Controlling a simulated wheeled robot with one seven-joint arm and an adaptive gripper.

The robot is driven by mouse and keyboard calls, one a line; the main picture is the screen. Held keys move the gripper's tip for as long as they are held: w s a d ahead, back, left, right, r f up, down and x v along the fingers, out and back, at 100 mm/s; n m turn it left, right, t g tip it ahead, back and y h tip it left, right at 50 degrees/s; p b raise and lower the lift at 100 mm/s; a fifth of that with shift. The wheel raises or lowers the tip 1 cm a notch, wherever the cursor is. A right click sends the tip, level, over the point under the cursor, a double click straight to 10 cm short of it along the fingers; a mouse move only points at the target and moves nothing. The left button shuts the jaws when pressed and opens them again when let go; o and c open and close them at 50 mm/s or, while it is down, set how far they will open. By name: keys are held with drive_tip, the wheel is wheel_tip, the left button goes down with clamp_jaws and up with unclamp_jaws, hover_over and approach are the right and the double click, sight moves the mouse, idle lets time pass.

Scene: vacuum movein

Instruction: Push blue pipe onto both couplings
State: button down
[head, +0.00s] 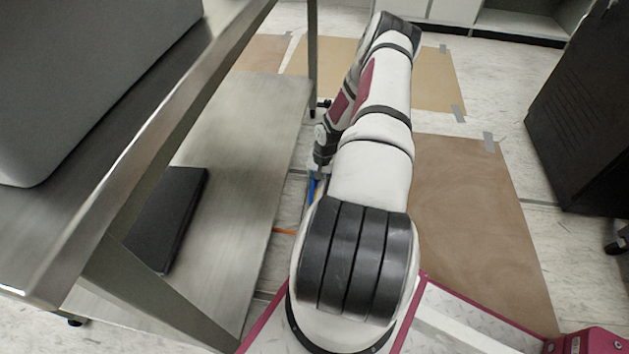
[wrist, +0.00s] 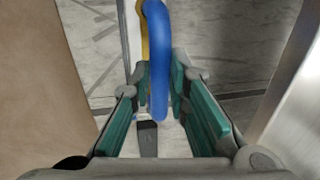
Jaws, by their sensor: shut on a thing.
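The blue pipe (wrist: 157,62) is a thick curved tube in the middle of the wrist view. It arches from the top edge down between my fingers. My gripper (wrist: 161,82) has teal pads on both sides of the pipe and is shut on it. In the head view only a thin piece of the blue pipe (head: 312,188) shows beside my arm, below my gripper (head: 319,165). A small dark block (wrist: 147,138) lies under the pipe's lower end. I cannot make out either coupling clearly, nor whether the pipe touches one.
A metal table (head: 110,150) with a lower shelf (head: 240,150) stands close on the left. A flat black object (head: 170,220) lies on that shelf. A yellow strip (wrist: 141,45) shows behind the pipe. An orange piece (head: 285,231) lies near the floor. A black cabinet (head: 580,110) stands right.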

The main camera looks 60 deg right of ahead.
drive_tip(key=shift+f, duration=0.1)
drive_tip(key=c, duration=1.5)
unclamp_jaws()
drive_tip(key=shift+o, duration=0.2)
wheel_tip(320, 180, up, 12)
drive_tip(key=s, duration=0.2)
drive_tip(key=shift+d, duration=0.45)
drive_tip(key=shift+s+f, duration=0.15)
